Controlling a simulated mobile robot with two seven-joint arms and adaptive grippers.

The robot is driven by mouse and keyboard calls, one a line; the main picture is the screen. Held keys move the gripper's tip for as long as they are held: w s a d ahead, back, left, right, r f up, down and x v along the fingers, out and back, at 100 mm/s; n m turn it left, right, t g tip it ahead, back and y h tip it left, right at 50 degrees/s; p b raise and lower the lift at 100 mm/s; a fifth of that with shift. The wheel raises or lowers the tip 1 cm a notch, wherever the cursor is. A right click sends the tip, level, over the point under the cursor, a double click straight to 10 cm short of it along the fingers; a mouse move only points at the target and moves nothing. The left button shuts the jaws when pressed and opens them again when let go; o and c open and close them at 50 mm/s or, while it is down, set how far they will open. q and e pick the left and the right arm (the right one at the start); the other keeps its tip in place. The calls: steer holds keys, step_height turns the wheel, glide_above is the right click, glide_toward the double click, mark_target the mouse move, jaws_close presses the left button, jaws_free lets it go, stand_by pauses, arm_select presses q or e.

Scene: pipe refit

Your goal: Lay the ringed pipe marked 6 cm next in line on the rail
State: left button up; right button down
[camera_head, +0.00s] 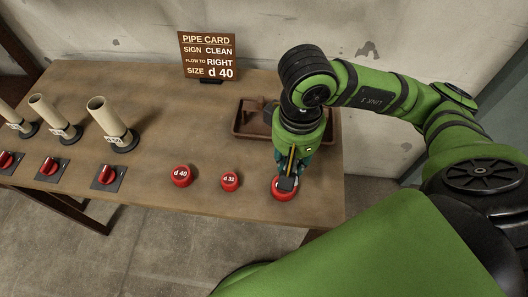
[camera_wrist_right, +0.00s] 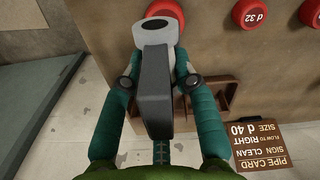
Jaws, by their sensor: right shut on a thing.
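No pipe with a readable 6 cm mark and no rail that I can make out shows in either view. My right gripper (camera_head: 292,162) points down at the table's front right. It is shut on a dark grey, block-like thing (camera_wrist_right: 154,75) with a pale round end. This thing sits right over a red round piece (camera_head: 277,194), whose edge also shows in the wrist view (camera_wrist_right: 168,7). I cannot tell whether they touch. Three tan upright tubes (camera_head: 107,120) stand in black bases at the left; their small labels are unreadable. My left gripper is not in view.
A brown tray (camera_head: 238,129) lies behind my right gripper, partly hidden by the arm. Red pieces marked d 40 (camera_head: 181,176) and d 32 (camera_head: 230,181) sit along the front. Red knobs (camera_head: 107,175) line the front left. The pipe card (camera_head: 208,56) stands at the back. The table's middle is clear.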

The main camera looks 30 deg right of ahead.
steer(key=f+b, duration=0.1)
steer(key=b, duration=0.1)
steer(key=shift+w+f+b, duration=0.1)
steer(key=shift+w+b, duration=0.25)
steer(key=shift+w, duration=0.05)
steer(key=w+f, duration=0.1)
steer(key=w, duration=0.2)
steer(key=w+f+p, duration=0.1)
steer(key=w+f, duration=0.1)
steer(key=w, duration=0.1)
steer(key=w+f+p, duration=0.1)
steer(key=w, duration=0.2)
steer(key=shift+f, duration=0.25)
steer(key=shift+w+f, duration=0.1)
steer(key=shift+f, duration=0.1)
step_height(320, 180, down, 3)
steer(key=shift+f+p, duration=0.15)
steer(key=shift+p, duration=0.25)
steer(key=shift+f, duration=0.3)
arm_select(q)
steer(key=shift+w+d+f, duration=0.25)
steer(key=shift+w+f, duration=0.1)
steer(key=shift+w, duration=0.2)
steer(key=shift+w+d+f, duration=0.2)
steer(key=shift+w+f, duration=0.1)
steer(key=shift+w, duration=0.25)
